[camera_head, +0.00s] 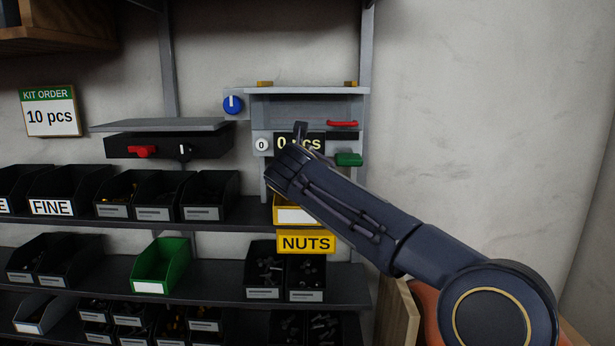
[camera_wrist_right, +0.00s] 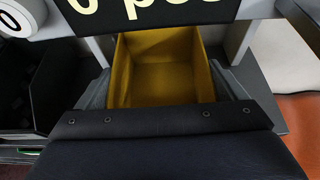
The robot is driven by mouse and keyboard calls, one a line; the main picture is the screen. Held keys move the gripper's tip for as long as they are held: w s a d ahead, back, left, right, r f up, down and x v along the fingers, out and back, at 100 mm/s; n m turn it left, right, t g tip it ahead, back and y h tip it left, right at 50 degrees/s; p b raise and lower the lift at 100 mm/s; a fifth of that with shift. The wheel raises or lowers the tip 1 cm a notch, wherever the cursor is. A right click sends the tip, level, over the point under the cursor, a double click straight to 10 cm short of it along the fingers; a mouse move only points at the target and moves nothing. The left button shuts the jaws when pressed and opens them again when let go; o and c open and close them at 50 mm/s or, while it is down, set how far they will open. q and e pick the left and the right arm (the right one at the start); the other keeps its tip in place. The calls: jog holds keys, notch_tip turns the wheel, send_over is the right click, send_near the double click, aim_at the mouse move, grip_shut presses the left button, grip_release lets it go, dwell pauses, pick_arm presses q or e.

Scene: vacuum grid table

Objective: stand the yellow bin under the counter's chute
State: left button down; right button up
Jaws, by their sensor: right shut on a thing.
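The yellow bin (camera_head: 288,199) stands under the counter (camera_head: 262,143) with the "0 pcs" display, mostly behind my right arm in the head view. Its white front label shows. In the right wrist view the yellow bin (camera_wrist_right: 160,75) looks empty, below the counter's display (camera_wrist_right: 150,8). My right gripper (camera_wrist_right: 163,88) is shut on the bin, with a grey finger at each side of it. The chute outlet itself cannot be made out. My left gripper is out of view.
A yellow NUTS sign (camera_head: 306,243) hangs on the shelf edge below. Black bins (camera_head: 210,196) stand to the left, and a green bin (camera_head: 161,266) is on the lower shelf.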

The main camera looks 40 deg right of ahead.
jog(key=shift+w+d+r, duration=0.15)
jog(key=shift+w+d, duration=0.1)
jog(key=shift+d, duration=0.3)
jog(key=d, duration=0.1)
jog(key=w+d+p, duration=0.1)
jog(key=shift+w+d+p, duration=0.3)
jog(key=shift+d, duration=0.05)
jog(key=shift+w+d+f, duration=0.15)
jog(key=shift+d+f, duration=0.05)
jog(key=shift+f, duration=0.25)
jog(key=shift+w+d+f, duration=0.1)
jog(key=shift+d+f, duration=0.1)
jog(key=shift+f, duration=0.2)
jog(key=shift+s+a, duration=0.1)
jog(key=shift+a, duration=0.05)
